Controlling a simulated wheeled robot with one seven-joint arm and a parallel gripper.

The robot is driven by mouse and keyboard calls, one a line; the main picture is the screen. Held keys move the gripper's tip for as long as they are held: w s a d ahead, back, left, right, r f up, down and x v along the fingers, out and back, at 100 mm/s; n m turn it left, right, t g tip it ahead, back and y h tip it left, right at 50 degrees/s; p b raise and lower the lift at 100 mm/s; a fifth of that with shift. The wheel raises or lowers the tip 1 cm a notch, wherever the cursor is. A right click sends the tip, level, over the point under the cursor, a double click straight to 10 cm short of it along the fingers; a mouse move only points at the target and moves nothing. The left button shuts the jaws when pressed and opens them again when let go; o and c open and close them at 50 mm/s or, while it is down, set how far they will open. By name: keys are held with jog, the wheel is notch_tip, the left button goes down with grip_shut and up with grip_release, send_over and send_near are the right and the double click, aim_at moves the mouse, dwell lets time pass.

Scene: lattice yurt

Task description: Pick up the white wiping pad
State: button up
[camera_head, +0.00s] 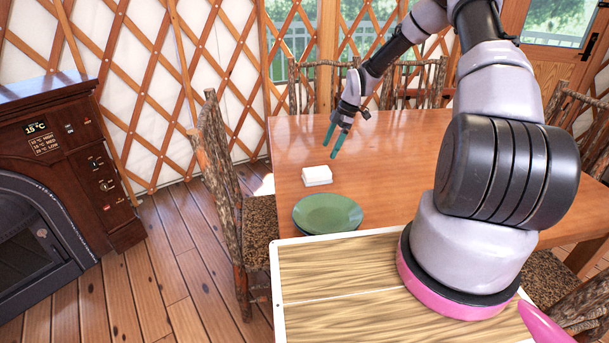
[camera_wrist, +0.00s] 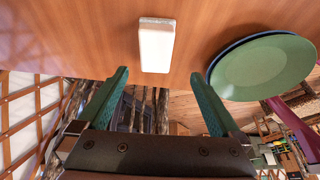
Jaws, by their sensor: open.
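The white wiping pad (camera_head: 317,175) lies flat on the wooden table (camera_head: 400,150), near the table's left edge in the head view. In the wrist view the pad (camera_wrist: 156,45) is ahead of the fingertips, roughly between them sideways. My gripper (camera_head: 335,142) is open and empty, with its green fingers pointing down above the table, beyond and a little to the right of the pad. In the wrist view the two fingers of my gripper (camera_wrist: 165,72) are spread wide and do not touch the pad.
A green plate (camera_head: 327,213) lies on the table close in front of the pad, with a bluish rim under it in the wrist view (camera_wrist: 262,66). A rustic chair (camera_head: 225,190) stands at the table's left edge. The table right of the pad is clear.

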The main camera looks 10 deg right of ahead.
aim_at(318, 170)
jog(key=shift+w+a+f, duration=0.15)
jog(key=shift+a+f, duration=0.35)
jog(key=shift+f, duration=0.3)
jog(key=x, duration=0.4)
jog(key=shift+a+f, duration=0.25)
jog(key=shift+f, duration=0.05)
jog(key=shift+x, duration=2.75)
jog(key=shift+w+d+f, duration=0.1)
jog(key=shift+w+f, duration=0.05)
jog(key=shift+f, duration=0.05)
jog(key=shift+c, duration=0.3)
jog(key=c, duration=1.1)
notch_tip(318, 170, up, 10)
jog(key=shift+r, duration=0.25)
jog(key=shift+c, duration=0.2)
